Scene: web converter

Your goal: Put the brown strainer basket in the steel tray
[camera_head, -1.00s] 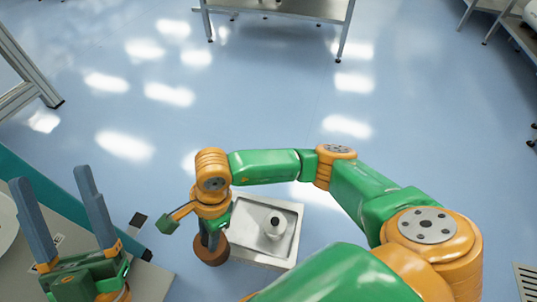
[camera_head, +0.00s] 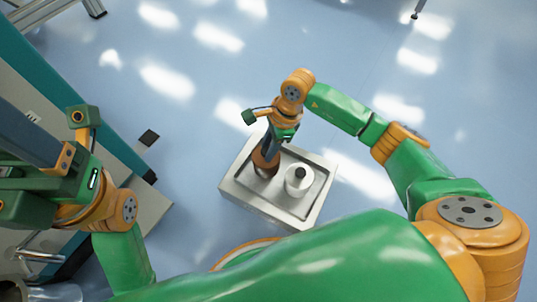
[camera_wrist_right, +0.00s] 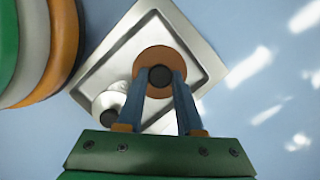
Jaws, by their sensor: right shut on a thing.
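The brown strainer basket (camera_head: 266,163) is in my right gripper (camera_head: 271,148), over the left part of the steel tray (camera_head: 318,203) in the head view. In the right wrist view the basket (camera_wrist_right: 164,67) shows as a brown disc with a dark middle, between the fingertips of my right gripper (camera_wrist_right: 163,85). The steel tray (camera_wrist_right: 207,52) lies beneath it. I cannot tell whether the basket touches the tray floor. My left gripper (camera_head: 30,150) is at the left edge of the head view, its fingers partly cut off.
A white cylindrical piece with a dark top (camera_head: 299,179) stands in the tray, right of the basket; it also shows in the wrist view (camera_wrist_right: 108,97). A grey bench with a teal edge (camera_head: 110,115) is on the left. Blue floor surrounds the tray.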

